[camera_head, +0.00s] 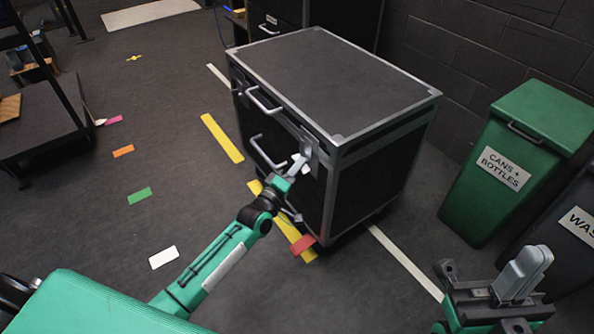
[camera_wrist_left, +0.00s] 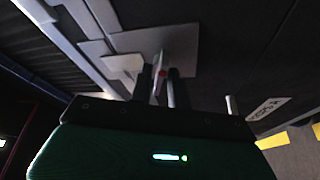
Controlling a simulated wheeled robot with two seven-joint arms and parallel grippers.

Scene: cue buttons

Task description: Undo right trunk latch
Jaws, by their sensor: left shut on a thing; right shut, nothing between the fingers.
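The black trunk (camera_head: 330,75) with grey metal edges stands in the middle of the head view, its lid down. Its right latch (camera_head: 312,150) is a grey plate with a lever, at the right end of the front, near the corner. My left gripper (camera_head: 301,162) is at this latch, shut on its lever. In the left wrist view the fingers (camera_wrist_left: 163,88) close around a thin upright piece with a red dot, in front of the latch plate (camera_wrist_left: 185,52). The gripper partly hides the latch. My right gripper (camera_head: 527,268) is shut and empty at the lower right, away from the trunk.
Two handles (camera_head: 264,100) are on the trunk's front, left of the latch. A green bin (camera_head: 520,150) and a dark bin (camera_head: 570,245) stand at the right. Coloured tape (camera_head: 222,138) marks the floor. The floor left of the trunk is mostly clear.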

